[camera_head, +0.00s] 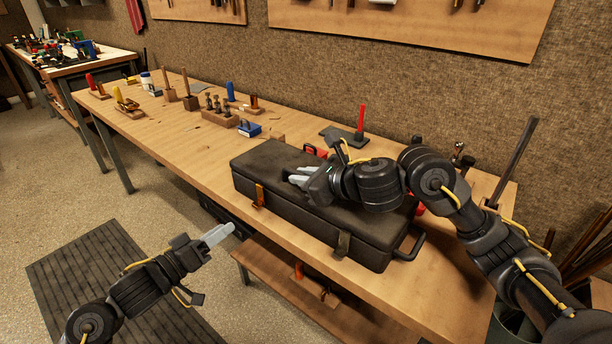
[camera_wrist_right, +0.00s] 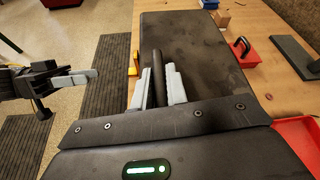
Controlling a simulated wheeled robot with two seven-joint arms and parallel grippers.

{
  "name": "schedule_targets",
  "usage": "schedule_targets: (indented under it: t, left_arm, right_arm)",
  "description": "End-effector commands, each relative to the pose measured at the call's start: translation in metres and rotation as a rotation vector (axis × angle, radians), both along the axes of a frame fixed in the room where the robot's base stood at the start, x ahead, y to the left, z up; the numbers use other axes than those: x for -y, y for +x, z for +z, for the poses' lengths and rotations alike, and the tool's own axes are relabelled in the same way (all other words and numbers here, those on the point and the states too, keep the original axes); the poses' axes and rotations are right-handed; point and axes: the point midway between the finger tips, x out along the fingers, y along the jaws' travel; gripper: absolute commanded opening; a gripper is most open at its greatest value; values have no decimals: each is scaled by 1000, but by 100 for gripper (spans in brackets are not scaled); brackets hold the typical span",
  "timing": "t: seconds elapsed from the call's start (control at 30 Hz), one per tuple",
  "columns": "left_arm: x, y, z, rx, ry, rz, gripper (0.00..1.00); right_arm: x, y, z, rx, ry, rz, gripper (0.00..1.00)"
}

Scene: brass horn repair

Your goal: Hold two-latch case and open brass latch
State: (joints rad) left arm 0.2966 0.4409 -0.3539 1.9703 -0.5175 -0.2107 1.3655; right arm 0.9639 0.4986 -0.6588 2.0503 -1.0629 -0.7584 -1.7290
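The black two-latch case (camera_head: 285,165) lies closed on the workbench. Its brass latch (camera_head: 259,195) is on the front face at the left, and a darker latch (camera_head: 343,243) is on the same face at the right. The brass latch also shows in the right wrist view (camera_wrist_right: 133,62). My right gripper (camera_head: 299,178) is over the lid. In the right wrist view its fingers (camera_wrist_right: 157,88) lie close on both sides of a dark handle bar (camera_wrist_right: 157,60). My left gripper (camera_head: 220,235) is empty, in front of the bench and apart from the case, its fingers close together.
The wooden workbench (camera_head: 170,130) carries tool blocks (camera_head: 215,115), a small blue box (camera_head: 249,129) and a red upright on a dark plate (camera_head: 338,136) behind the case. A red tray (camera_wrist_right: 298,140) is beside the case. Open floor lies left of the bench.

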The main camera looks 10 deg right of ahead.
Motion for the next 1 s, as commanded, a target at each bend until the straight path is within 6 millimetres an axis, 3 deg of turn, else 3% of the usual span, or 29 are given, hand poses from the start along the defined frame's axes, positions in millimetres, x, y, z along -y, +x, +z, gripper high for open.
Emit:
schedule_targets:
  t: [0.1,1.0]
  left_arm:
    - [0,0,0,0,0,0,36]
    - [0,0,0,0,0,0,36]
  right_arm:
    - [0,0,0,0,0,0,0]
    - [1,0,1,0,0,-1,0]
